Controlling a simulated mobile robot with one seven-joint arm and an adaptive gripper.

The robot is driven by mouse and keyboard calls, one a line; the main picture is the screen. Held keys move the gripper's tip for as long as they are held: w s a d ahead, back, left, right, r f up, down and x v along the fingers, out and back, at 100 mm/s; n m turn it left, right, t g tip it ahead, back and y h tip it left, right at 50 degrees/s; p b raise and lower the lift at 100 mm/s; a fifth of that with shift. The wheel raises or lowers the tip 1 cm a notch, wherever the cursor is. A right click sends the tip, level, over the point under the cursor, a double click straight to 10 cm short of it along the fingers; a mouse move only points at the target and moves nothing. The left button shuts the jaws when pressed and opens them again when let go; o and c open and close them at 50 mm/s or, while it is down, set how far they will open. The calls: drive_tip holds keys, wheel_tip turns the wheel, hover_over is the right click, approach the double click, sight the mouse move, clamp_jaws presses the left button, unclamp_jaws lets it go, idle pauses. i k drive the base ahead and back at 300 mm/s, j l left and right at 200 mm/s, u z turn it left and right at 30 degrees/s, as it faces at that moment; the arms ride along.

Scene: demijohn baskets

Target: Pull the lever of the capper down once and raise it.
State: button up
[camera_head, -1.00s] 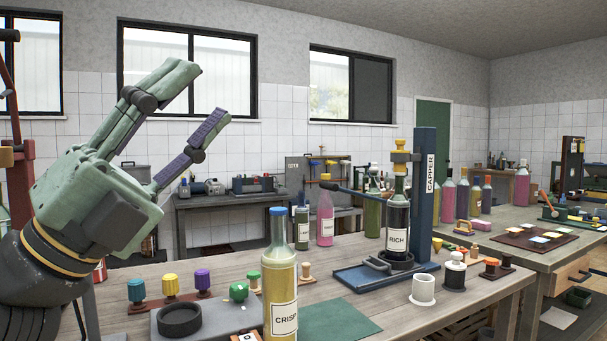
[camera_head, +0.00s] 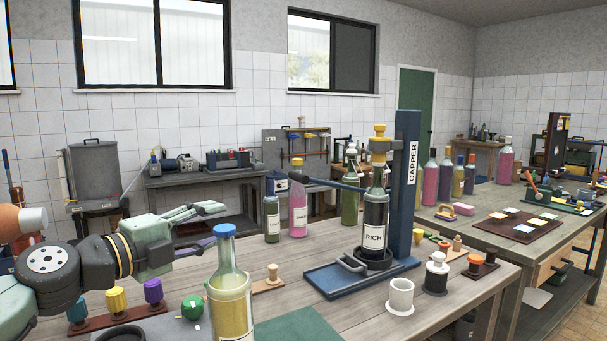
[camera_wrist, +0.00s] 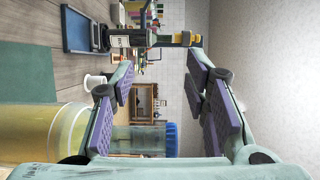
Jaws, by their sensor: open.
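The capper (camera_head: 405,190) is a blue column on a blue base tray, with a yellow head (camera_head: 379,145). Its dark lever (camera_head: 325,182) sticks out to the left, close to level, its free end slightly higher. A dark bottle labelled RICH (camera_head: 374,215) stands upright under the head. My gripper (camera_head: 213,225) is open and empty, left of the capper and apart from the lever, its fingers pointing right. In the wrist view the picture is turned sideways; the capper head (camera_wrist: 190,40) shows beyond the open fingers (camera_wrist: 172,80). I cannot make out the lever clearly there.
A yellow bottle with a blue cap (camera_head: 230,300) stands in front, close to my gripper; it looms in the wrist view (camera_wrist: 60,130). A pink bottle (camera_head: 298,212) and green bottles stand behind the lever. A white cup (camera_head: 400,296) stands front right.

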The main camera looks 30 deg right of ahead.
sight(302, 180)
drive_tip(key=i+l, duration=0.35)
drive_tip(key=l, duration=0.2)
drive_tip(key=i+l, duration=0.4)
drive_tip(key=l, duration=0.15)
